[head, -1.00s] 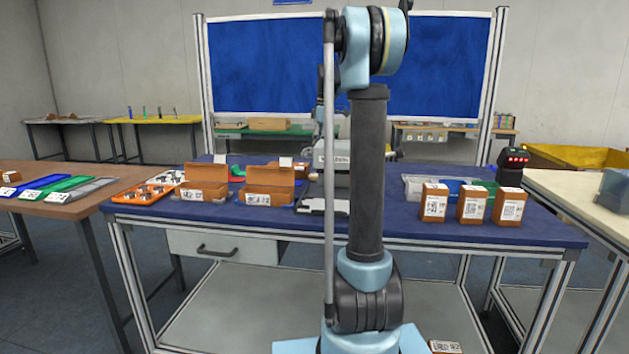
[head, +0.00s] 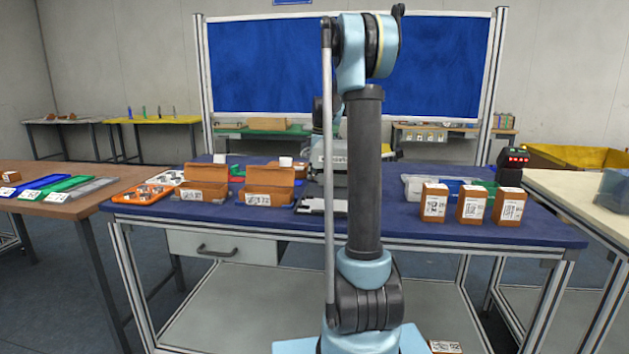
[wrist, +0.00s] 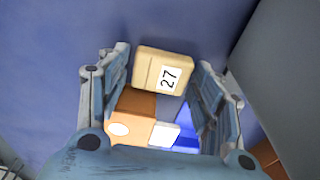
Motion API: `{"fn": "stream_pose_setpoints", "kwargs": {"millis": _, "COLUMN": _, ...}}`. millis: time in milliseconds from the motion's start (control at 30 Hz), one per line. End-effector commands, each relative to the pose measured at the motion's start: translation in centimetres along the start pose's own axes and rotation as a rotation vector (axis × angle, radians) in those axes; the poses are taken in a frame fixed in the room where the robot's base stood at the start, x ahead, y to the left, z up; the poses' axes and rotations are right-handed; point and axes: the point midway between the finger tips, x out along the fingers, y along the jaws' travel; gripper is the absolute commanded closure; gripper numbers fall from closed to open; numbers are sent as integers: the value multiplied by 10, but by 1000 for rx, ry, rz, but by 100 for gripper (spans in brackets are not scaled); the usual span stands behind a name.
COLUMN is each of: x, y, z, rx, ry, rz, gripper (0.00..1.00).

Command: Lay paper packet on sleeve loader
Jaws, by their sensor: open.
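A tan packet (wrist: 148,70) with a white label reading 27 shows in the wrist view, between the fingertips of my gripper (wrist: 164,58). The two fingers stand apart on its left and right, and I see no clear grip on it. Whether they touch its sides is hard to tell. In the head view my arm hides the gripper and the packet. A grey machine (head: 336,156) stands partly behind my arm on the blue table; I cannot tell whether it is the sleeve loader.
Open brown boxes (head: 270,182) stand left of my arm on the blue table (head: 400,232). An orange tray (head: 145,194) lies further left. Three brown labelled boxes (head: 472,206) stand at the right, near a dark scanner (head: 510,165). Table room lies before them.

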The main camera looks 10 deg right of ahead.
Motion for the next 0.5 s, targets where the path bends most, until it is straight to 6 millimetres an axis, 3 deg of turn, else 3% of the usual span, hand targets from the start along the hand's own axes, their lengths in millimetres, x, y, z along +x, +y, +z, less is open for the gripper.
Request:
{"fn": "stream_pose_setpoints", "kwargs": {"millis": 167, "x": 0, "y": 0, "z": 0, "rx": 0, "ry": 0, "rz": 0, "gripper": 40}}
{"fn": "stream_pose_setpoints", "kwargs": {"millis": 333, "x": 0, "y": 0, "z": -1, "rx": -1, "ry": 0, "rz": 0, "gripper": 74}}
{"fn": "stream_pose_setpoints", "kwargs": {"millis": 500, "x": 0, "y": 0, "z": -1, "rx": -1, "ry": 0, "rz": 0, "gripper": 79}}
